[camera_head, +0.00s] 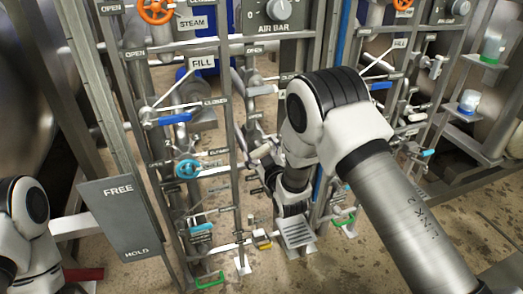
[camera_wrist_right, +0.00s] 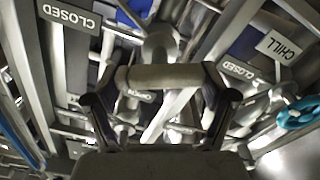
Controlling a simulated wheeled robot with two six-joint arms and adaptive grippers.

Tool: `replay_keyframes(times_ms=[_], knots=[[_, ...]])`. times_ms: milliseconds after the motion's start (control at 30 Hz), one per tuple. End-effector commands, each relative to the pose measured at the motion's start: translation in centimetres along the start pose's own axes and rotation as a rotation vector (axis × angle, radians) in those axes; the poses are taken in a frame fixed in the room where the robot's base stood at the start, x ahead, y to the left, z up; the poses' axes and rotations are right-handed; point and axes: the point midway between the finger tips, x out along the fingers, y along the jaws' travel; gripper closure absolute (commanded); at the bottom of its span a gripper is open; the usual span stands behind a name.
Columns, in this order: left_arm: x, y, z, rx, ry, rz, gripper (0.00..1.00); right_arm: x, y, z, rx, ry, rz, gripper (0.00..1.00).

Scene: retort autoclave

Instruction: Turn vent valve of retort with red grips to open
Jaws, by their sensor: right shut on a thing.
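My right gripper (camera_head: 268,165) is among the pipes of the middle valve rack in the head view, largely hidden by my own wrist and arm. In the right wrist view, the right gripper (camera_wrist_right: 160,88) has its two dark fingers at the ends of a pale beige-grey bar handle (camera_wrist_right: 165,76) and is shut on it. A pale handle end (camera_head: 262,150) shows beside the gripper in the head view. I cannot read a vent label on it. A red bar (camera_head: 84,273), perhaps a grip, shows at the lower left. My left arm shows at the left edge, its gripper out of view.
A FREE/HOLD plate (camera_head: 125,215) stands at the left. A blue lever (camera_head: 175,118), a blue handwheel (camera_head: 188,169) and an orange handwheel (camera_head: 156,10) sit on the crowded rack. CLOSED (camera_wrist_right: 68,16) and CHILL (camera_wrist_right: 281,46) labels flank the gripper. Shelves with jars (camera_head: 469,101) stand right.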

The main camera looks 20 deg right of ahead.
Motion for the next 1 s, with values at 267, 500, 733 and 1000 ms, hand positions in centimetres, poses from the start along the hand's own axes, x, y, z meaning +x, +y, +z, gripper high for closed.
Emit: replay_keyframes(times_ms=[267,500,733,1000], knots=[[0.14,0.00,0.00,0.000,0.000,0.000,0.59,0.03,-0.04,-0.08,-0.084,0.002,0.001,0.52],[0.14,0.00,0.00,0.000,0.000,0.000,0.59,0.03,-0.04,-0.10,-0.093,0.002,0.001,0.52],[0.14,0.00,0.00,0.000,0.000,0.000,0.59,0.04,-0.05,-0.10,-0.092,0.002,0.000,0.00],[0.14,0.00,0.00,0.000,0.000,0.000,0.59,0.02,-0.06,-0.04,-0.091,0.001,0.000,0.00]])
